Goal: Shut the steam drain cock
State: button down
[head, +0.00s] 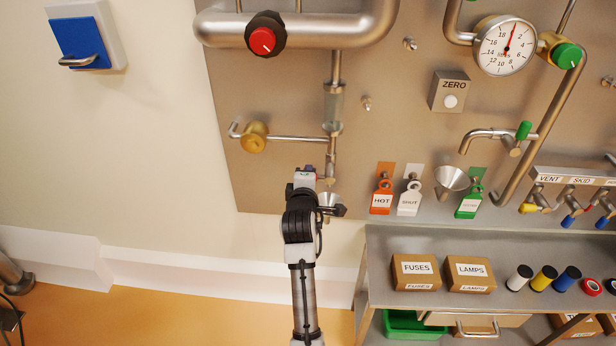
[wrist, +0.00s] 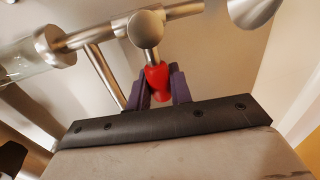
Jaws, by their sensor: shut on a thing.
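The drain cock (wrist: 146,30) sits on a short metal pipe between a sight glass and a funnel. Its round metal boss carries a red lever handle (wrist: 157,80), which in the wrist view points down toward my gripper, roughly across the pipe. My gripper (wrist: 160,90) has its two purple fingers on either side of the red handle and is shut on it. In the head view my gripper (head: 318,178) is at the lower end of the vertical drain pipe (head: 332,150) and hides the handle.
The sight glass (head: 333,104) is above my gripper, and the drain funnel (head: 329,198) is just below and right. A brass valve (head: 254,137) on a side pipe is to the left. HOT (head: 381,200) and SHUT (head: 409,202) tags hang right. A bench (head: 390,240) stands lower right.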

jog(key=shift+f, duration=0.1)
jog(key=c, duration=1.3)
grip_release()
jog(key=b+v, duration=0.2)
jog(key=v, duration=1.2)
jog(key=shift+w, duration=0.1)
